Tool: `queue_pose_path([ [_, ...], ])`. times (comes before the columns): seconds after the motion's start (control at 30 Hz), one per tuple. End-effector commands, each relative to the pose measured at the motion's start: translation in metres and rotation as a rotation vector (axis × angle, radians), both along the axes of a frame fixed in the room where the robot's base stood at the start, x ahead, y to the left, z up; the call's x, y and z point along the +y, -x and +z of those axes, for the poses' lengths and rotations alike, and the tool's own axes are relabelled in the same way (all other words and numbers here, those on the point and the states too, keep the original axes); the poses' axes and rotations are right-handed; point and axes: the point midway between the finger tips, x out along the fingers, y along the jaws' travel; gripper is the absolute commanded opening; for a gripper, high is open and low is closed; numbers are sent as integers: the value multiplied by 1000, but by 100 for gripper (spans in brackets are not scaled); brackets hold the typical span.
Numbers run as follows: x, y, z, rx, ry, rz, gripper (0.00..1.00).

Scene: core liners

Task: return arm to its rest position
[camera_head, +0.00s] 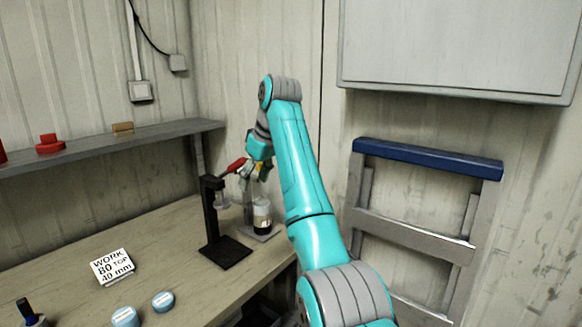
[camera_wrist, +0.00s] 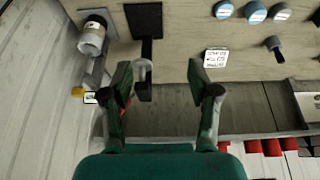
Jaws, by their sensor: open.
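My arm (camera_head: 305,170) reaches up and forward over the right part of the bench in the head view. My gripper (camera_head: 258,168) is at its far end, small and partly hidden, near the red handle (camera_head: 236,165) of a black stand (camera_head: 212,215). In the wrist view my gripper (camera_wrist: 163,82) is open, its two dark green fingers apart. The stand's pale ring-like part (camera_wrist: 143,70) shows between the fingers, close to the left one; I cannot tell whether they touch. I see nothing held.
A jar (camera_head: 262,216) with a dark band stands right of the black stand. A white card (camera_head: 112,266) and blue-topped round pieces (camera_head: 163,301) lie on the bench. A shelf (camera_head: 100,145) runs along the wall. A blue-topped grey frame (camera_head: 425,160) is at right, below a wall cabinet (camera_head: 455,45).

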Motion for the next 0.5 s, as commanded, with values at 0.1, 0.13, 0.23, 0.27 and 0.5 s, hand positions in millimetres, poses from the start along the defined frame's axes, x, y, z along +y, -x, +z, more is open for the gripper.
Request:
queue_pose_path([
  [0.1, -2, -3, -16, -2, -3, -11, 60],
  [0.13, -2, -4, -19, -5, -5, -14, 60],
  [0.23, -3, -7, -32, -9, -8, -24, 60],
  [0.27, -4, -8, -36, -11, -10, -28, 60],
  [0.5, -9, -16, -84, -31, -25, -66, 60],
])
